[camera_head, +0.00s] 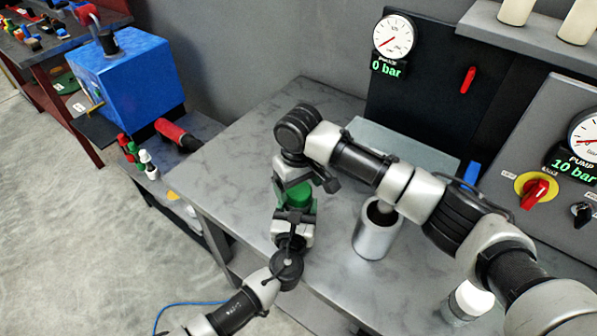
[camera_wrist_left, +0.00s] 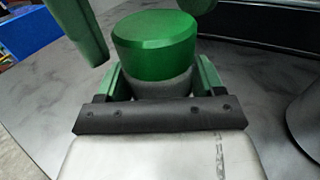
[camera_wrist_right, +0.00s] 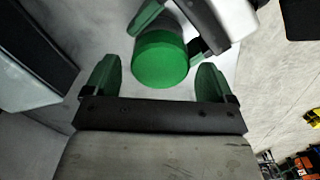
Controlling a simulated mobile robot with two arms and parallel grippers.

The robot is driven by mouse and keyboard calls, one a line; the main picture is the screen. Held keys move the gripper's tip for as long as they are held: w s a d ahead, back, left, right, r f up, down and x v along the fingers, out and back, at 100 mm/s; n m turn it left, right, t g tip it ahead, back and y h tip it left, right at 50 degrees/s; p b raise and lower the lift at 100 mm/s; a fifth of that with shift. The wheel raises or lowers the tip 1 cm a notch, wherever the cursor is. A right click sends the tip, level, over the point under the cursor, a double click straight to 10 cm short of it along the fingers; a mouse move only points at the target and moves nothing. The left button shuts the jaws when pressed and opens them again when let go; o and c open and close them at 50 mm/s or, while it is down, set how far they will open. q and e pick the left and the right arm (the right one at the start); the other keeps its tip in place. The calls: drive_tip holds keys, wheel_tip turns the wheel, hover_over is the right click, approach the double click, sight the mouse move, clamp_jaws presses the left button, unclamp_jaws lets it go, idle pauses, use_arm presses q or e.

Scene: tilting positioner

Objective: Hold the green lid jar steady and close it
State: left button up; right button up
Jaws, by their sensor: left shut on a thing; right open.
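The green lid (camera_head: 299,194) sits on top of the jar, which stands on the grey table. The lid also shows in the left wrist view (camera_wrist_left: 155,46) and the right wrist view (camera_wrist_right: 160,60). My left gripper (camera_wrist_left: 155,85) is shut on the grey jar body (camera_wrist_left: 162,84) below the lid. My right gripper (camera_wrist_right: 158,80) is above the lid, open, with its green fingers on either side and apart from it. In the head view my right arm partly covers the jar. Whether the lid is fully seated cannot be told.
An open metal cylinder (camera_head: 377,232) stands on the table (camera_head: 230,180) to the right of the jar. A white-topped jar (camera_head: 470,299) is nearer the front right. Gauge panels (camera_head: 425,90) stand behind. A blue box (camera_head: 128,80) is at the left.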

drive_tip(key=shift+f, duration=0.55)
drive_tip(key=c, duration=0.9)
drive_tip(key=o, duration=1.1)
drive_tip(key=shift+c, duration=0.2)
wheel_tip(320, 180, up, 12)
